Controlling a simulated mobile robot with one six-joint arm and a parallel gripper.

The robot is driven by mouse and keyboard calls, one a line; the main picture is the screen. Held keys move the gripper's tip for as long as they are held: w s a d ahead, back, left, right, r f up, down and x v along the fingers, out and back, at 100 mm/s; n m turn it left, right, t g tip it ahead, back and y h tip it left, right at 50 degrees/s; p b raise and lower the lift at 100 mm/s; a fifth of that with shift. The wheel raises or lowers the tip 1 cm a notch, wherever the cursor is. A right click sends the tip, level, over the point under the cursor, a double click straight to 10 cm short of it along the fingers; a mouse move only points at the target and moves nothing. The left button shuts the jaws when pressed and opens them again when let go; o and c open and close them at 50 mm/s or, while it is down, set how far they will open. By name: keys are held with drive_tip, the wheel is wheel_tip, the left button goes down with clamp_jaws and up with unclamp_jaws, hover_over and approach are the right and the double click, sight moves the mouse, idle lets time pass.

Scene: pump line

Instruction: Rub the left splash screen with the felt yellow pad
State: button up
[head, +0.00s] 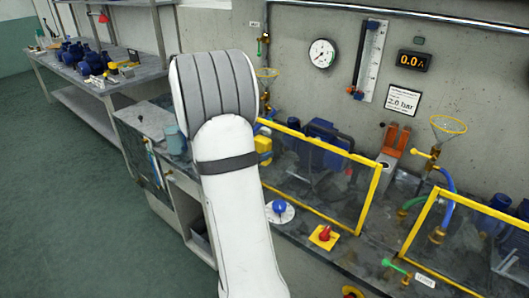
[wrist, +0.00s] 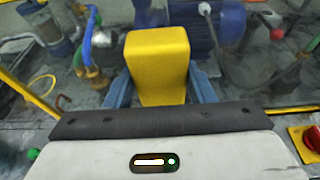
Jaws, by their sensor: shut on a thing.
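The felt yellow pad (wrist: 157,62) is a yellow block held between the blue fingers of my gripper (wrist: 160,92). In the head view the pad (head: 263,148) shows just right of my white arm, by the left end of the left splash screen. The left splash screen (head: 310,180) is a clear, upright panel in a yellow frame. In the wrist view its pane lies behind the pad, with a yellow edge (wrist: 28,93) at left. I cannot tell whether the pad touches the pane.
A blue motor (wrist: 222,25) stands behind the screen. A red knob on a yellow plate (head: 323,236) and a blue knob on a white disc (head: 280,210) are in front of it. A second yellow-framed screen (head: 470,245) stands at right. A green-handled lever (head: 395,266) sits between.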

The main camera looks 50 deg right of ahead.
drive_tip(key=a, duration=0.6)
drive_tip(key=shift+s+b, duration=0.3)
idle(0.4)
drive_tip(key=a, duration=0.3)
drive_tip(key=shift+s, duration=0.15)
